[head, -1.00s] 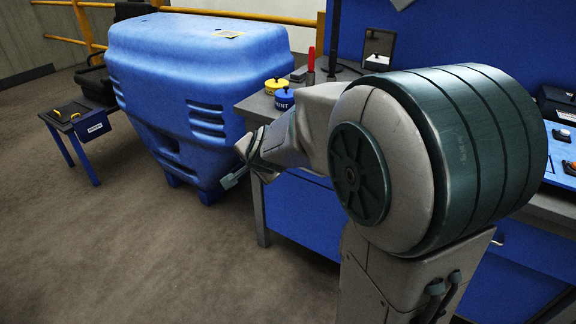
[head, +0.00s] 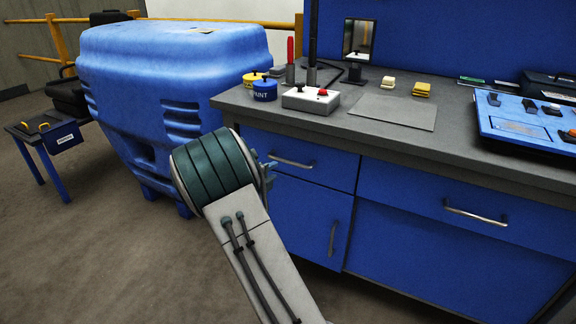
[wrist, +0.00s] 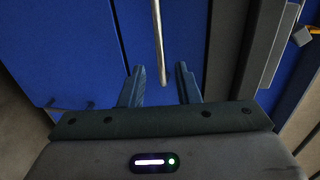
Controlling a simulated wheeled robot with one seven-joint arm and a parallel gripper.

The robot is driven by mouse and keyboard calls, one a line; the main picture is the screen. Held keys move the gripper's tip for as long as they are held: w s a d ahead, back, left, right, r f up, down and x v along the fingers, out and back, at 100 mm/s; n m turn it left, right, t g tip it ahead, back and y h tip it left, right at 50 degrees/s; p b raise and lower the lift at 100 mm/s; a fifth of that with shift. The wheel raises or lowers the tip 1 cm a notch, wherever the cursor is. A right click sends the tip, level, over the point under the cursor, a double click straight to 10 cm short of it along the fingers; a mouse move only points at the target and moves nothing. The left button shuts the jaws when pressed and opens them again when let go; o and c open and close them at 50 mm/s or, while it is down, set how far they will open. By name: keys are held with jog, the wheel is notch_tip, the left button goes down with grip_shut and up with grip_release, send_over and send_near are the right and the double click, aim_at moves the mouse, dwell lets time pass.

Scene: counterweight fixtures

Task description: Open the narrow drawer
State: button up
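The narrow drawer (head: 318,165) is the blue front at the upper left of the workbench, and it is closed. Its silver bar handle (head: 291,161) is level in the head view. In the wrist view the handle (wrist: 158,45) runs down from the top edge and ends near the gap between my fingertips. My gripper (wrist: 160,82) is open, with two blue-grey fingers apart and nothing held. I cannot tell whether the handle lies between the fingers or beyond them. In the head view my gripper is mostly hidden behind my arm, beside the drawer's left end.
A cupboard door (head: 300,220) is below the drawer, and a wider drawer (head: 460,210) is to the right. The worktop (head: 400,130) holds a button box (head: 311,98), paint pots and a blue panel (head: 530,125). A large blue tank (head: 180,80) stands close on the left.

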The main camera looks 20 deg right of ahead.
aim_at(287, 162)
jog(key=b+x, duration=0.1)
jog(key=x, duration=1)
jog(key=shift+w+d, duration=0.15)
jog(key=shift+d, duration=0.05)
grip_shut()
